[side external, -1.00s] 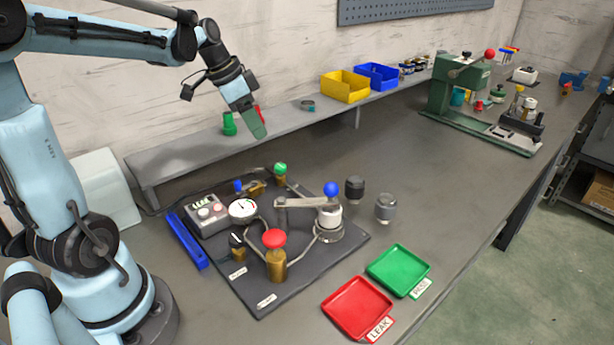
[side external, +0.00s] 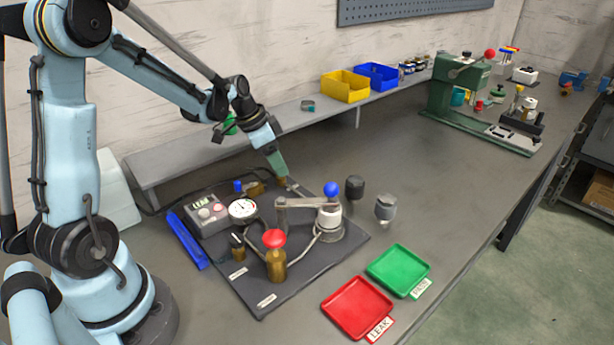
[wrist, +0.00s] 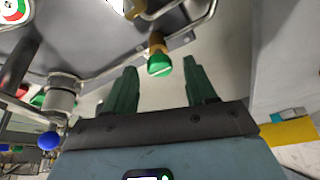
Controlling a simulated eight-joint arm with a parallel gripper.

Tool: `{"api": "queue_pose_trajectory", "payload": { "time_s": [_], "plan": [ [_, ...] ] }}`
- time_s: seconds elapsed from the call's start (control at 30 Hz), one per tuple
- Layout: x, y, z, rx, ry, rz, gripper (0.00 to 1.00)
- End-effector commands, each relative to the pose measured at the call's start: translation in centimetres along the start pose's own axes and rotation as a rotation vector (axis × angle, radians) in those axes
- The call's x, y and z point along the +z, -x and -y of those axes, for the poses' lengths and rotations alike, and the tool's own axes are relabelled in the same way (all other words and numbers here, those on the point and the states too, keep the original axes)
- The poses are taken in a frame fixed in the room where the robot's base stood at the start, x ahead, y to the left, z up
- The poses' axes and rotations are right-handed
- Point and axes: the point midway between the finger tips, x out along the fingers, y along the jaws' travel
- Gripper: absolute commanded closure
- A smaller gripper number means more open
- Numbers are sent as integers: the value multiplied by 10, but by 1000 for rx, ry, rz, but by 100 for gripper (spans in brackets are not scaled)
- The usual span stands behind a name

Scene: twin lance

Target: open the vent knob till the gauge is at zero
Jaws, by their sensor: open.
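A test panel (side external: 262,300) lies on the bench. Its round white gauge (side external: 242,209) has a needle too small to read; a dial with red and green marks is cut off in the wrist view (wrist: 15,9). A green knob on a brass stem (wrist: 160,66) shows in the wrist view between my fingertips, apparently apart from them. My gripper (side external: 284,179) is open above the panel's back and hides this knob in the side view. A red knob (side external: 274,238), a blue knob (side external: 238,186) and a black knob (side external: 236,240) also stand there. I cannot tell which is labelled vent.
A clamp arm with a blue ball (side external: 331,189) stands at the panel's right, close to my gripper. Two dark cylinders (side external: 354,188) are beside it. Red (side external: 342,322) and green (side external: 412,283) trays lie in front. A shelf (side external: 185,160) runs behind.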

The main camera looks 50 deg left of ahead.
Motion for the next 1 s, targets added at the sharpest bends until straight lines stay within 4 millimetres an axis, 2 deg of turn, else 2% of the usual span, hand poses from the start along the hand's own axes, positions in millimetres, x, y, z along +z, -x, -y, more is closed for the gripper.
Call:
{"api": "queue_pose_trajectory", "payload": {
  "time_s": [0.37,0.73,1.0],
  "plan": [
    [0,-5,0,0,0,0,44],
    [0,-4,0,0,0,0,99],
    [0,-4,-1,-11,26,0,99]
  ]
}}
